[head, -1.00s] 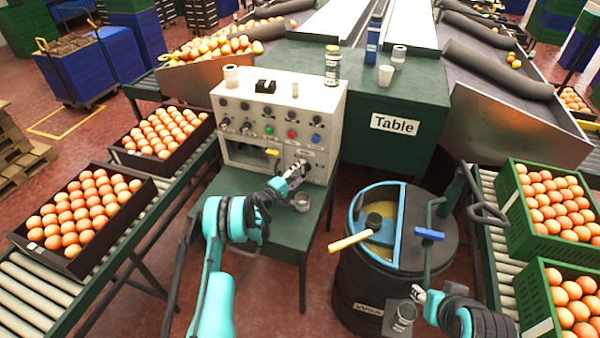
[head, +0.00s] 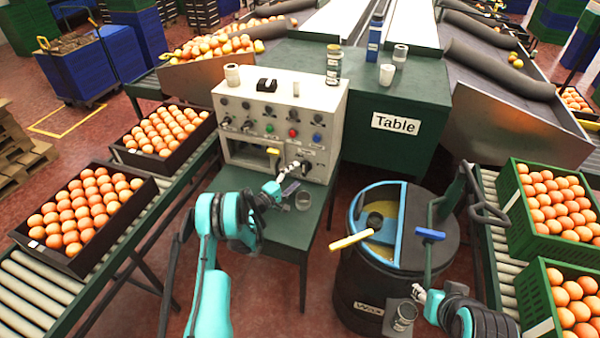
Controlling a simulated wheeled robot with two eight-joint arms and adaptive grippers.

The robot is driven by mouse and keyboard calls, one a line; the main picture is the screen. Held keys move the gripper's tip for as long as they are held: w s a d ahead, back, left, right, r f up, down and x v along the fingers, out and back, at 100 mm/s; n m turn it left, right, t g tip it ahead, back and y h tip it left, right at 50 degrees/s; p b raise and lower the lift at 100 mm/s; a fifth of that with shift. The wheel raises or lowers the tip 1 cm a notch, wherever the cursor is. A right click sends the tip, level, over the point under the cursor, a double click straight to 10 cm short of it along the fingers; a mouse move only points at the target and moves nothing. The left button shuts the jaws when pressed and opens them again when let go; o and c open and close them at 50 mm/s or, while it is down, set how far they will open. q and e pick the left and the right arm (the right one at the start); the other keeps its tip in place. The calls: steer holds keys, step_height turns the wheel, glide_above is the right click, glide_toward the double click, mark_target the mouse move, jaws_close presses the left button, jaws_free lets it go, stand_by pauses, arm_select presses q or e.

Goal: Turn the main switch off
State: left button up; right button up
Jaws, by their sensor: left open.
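The light grey control box (head: 228,150) stands on the green table, with rows of dark knobs and a green, a red and a blue button on its front. A small yellow handle (head: 273,151) sits low on the front. A silver and dark fitting (head: 296,166) is at its lower right; I cannot tell which part is the main switch. My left gripper (head: 289,189) is open and empty, just in front of and below that fitting, apparently apart from it. My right gripper (head: 418,293) is low at the right, by the dark drum; its jaws are too small to read.
A dark drum (head: 375,300) with a yellow-handled tool (head: 350,239) stands to the right. Several jars and a cup stand on the box and the cabinet behind.

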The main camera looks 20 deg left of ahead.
arm_select(q)
steer(key=v, duration=0.8)
steer(key=shift+s+a, duration=0.1)
steer(key=shift+s, duration=0.1)
